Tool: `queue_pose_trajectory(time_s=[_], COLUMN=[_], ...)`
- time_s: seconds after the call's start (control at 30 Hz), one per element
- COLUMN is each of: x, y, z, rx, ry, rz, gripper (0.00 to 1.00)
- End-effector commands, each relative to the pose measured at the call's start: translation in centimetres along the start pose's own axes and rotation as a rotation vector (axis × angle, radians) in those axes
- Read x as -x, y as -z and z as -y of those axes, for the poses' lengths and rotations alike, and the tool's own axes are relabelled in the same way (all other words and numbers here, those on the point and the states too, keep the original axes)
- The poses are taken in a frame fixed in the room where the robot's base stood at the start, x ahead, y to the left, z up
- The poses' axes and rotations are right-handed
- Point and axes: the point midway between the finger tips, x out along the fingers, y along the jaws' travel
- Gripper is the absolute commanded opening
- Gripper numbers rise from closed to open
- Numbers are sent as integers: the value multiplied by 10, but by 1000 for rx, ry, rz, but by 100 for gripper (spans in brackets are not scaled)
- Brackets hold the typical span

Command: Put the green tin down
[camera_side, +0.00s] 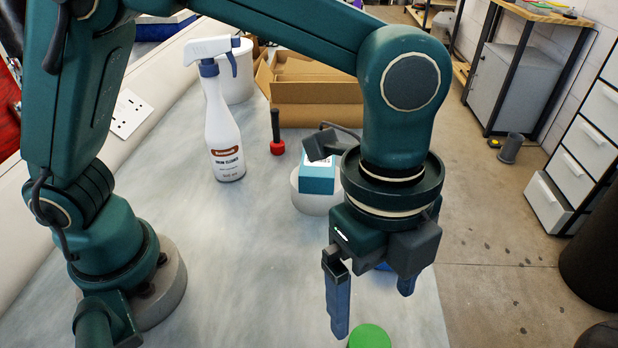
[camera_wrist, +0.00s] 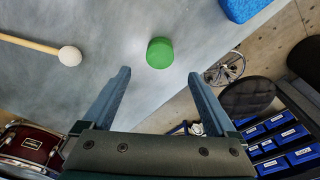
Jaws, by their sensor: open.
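The green tin (camera_side: 369,337) stands on the bench top (camera_side: 220,262) at the bottom edge of the side view, partly cut off. In the wrist view the whole green tin (camera_wrist: 160,53) shows, resting on the grey bench, apart from both fingers. My gripper (camera_side: 372,312) is open and empty, pointing down, with the tin below it. In the wrist view my gripper (camera_wrist: 159,75) has its two blue fingers spread wide, with the tin just beyond the gap between the tips.
A mallet (camera_wrist: 69,56) lies left of the tin, and a blue block (camera_wrist: 243,8) lies upper right. The bench edge is close on the tin's right. A spray bottle (camera_side: 222,130), red-based tool (camera_side: 277,146), white round container (camera_side: 312,198) and cardboard box (camera_side: 316,100) stand farther back.

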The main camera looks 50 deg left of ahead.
Motion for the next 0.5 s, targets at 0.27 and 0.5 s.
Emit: queue_pose_trajectory(time_s=[0.27, 0.5], x=[26, 67], y=[-8, -75], z=[2, 2], rx=[52, 492], ry=[17, 149], rz=[-5, -50], gripper=[92, 92])
